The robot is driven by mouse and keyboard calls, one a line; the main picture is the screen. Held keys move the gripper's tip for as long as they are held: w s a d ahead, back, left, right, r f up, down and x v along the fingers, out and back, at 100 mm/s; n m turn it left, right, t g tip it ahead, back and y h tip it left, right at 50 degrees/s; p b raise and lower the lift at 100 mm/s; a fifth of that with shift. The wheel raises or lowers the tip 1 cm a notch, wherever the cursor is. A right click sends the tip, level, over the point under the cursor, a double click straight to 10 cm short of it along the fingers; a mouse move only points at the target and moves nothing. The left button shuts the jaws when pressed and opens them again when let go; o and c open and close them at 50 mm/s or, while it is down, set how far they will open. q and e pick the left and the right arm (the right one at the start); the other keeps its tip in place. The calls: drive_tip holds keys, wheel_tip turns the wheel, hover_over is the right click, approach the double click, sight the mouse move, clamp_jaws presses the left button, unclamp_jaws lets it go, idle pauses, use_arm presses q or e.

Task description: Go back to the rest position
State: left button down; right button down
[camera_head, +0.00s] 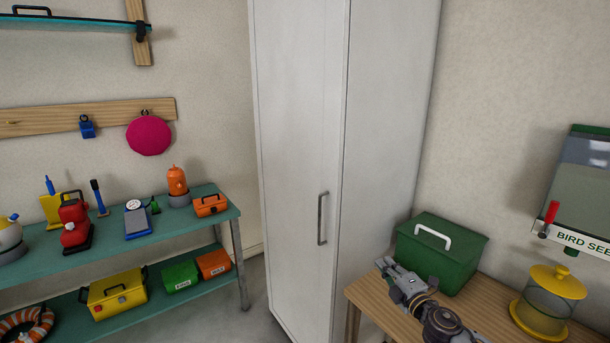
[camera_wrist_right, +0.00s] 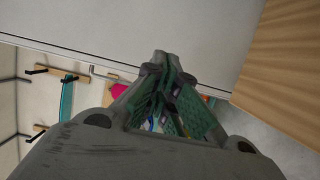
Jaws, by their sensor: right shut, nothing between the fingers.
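My right gripper (camera_head: 386,266) is in the lower right of the head view, over the left end of the wooden table (camera_head: 482,303). Its fingers point up and left in the picture, toward the tall white cabinet (camera_head: 300,150). In the right wrist view the two fingers of the gripper (camera_wrist_right: 162,60) meet at their tips, with nothing between them. The wooden table also shows at the right of the wrist view (camera_wrist_right: 285,75). My left gripper is in neither view.
A green box (camera_head: 445,253) with a white handle stands beside my right gripper. A yellow-lidded jar (camera_head: 548,302) stands farther right. A bird seed dispenser (camera_head: 585,185) hangs on the wall. A teal shelf (camera_head: 110,237) with tools and boxes stands at left. Floor shows between shelf and cabinet.

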drive_tip(key=s+f+m+g+h, duration=0.2)
drive_tip(key=s+f+m+g, duration=0.35)
drive_tip(key=s, duration=0.65)
drive_tip(key=s+a+f+m+g+h, duration=0.1)
drive_tip(key=s+f+m+g, duration=0.45)
drive_tip(key=s, duration=0.65)
drive_tip(key=s+f+m+g+h, duration=0.25)
drive_tip(key=s+f+m, duration=0.45)
drive_tip(key=s, duration=0.5)
wheel_tip(320, 180, down, 32)
drive_tip(key=d+m+g, duration=0.1)
drive_tip(key=d+g, duration=0.1)
drive_tip(key=s+d+f, duration=0.4)
drive_tip(key=s+f, duration=0.6)
drive_tip(key=s, duration=0.1)
drive_tip(key=s+d+f+b, duration=0.1)
drive_tip(key=s+d+f, duration=0.3)
drive_tip(key=s+f, duration=0.7)
drive_tip(key=shift+d, duration=0.2)
